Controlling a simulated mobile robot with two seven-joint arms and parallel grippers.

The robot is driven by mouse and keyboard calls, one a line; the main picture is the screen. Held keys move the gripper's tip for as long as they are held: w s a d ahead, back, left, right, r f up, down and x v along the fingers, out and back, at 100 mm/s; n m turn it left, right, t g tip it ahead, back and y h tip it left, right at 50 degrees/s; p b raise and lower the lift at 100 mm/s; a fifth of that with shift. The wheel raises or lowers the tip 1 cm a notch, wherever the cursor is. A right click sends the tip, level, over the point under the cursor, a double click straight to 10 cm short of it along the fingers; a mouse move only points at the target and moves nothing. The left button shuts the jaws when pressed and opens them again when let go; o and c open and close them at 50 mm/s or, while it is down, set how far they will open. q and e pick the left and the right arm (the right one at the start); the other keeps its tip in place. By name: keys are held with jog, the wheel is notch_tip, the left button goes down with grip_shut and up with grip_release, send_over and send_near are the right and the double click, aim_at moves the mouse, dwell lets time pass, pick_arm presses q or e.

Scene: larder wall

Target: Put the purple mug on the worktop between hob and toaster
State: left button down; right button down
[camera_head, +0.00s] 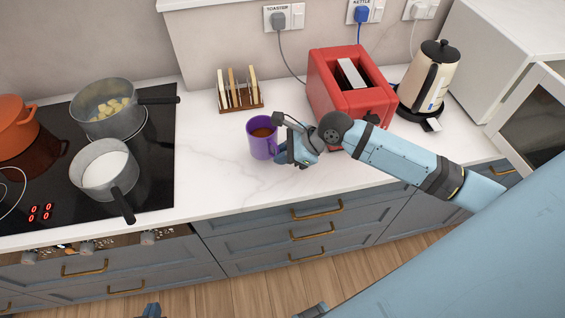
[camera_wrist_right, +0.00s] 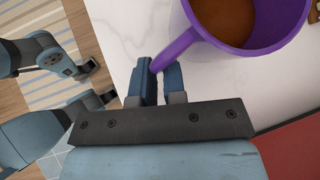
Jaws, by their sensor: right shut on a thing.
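The purple mug (camera_head: 259,148) is upright, with brown liquid inside, over the worktop (camera_head: 215,165) between the hob and the toaster. I cannot tell whether its base touches the worktop. My right gripper (camera_head: 283,147) is shut on the mug's handle, at the mug's right side. In the right wrist view the handle of the mug (camera_wrist_right: 178,48) enters between the fingertips (camera_wrist_right: 160,78). The black hob (camera_head: 155,160) is to the left and the red toaster (camera_head: 340,100) to the right, behind my right arm. Only a tip of my left gripper (camera_head: 151,311) shows at the bottom edge; its jaws are unclear.
A toast rack (camera_head: 240,105) stands behind the mug. Two pans, one with a white content (camera_head: 105,170) and one with yellow pieces (camera_head: 108,108), sit on the hob, handles pointing right and forward. A cream kettle (camera_head: 425,80) stands right of the toaster. Worktop left of the mug is clear.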

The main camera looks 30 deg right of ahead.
jog(key=shift+f, duration=1.95)
jog(key=c, duration=1.2)
grip_release()
jog(key=shift+f, duration=0.15)
jog(key=shift+d+r, duration=0.1)
jog(key=shift+r, duration=0.15)
jog(key=v, duration=1.1)
jog(key=shift+s+d+r, duration=0.1)
jog(key=shift+s+r, duration=0.15)
jog(key=shift+r, duration=0.05)
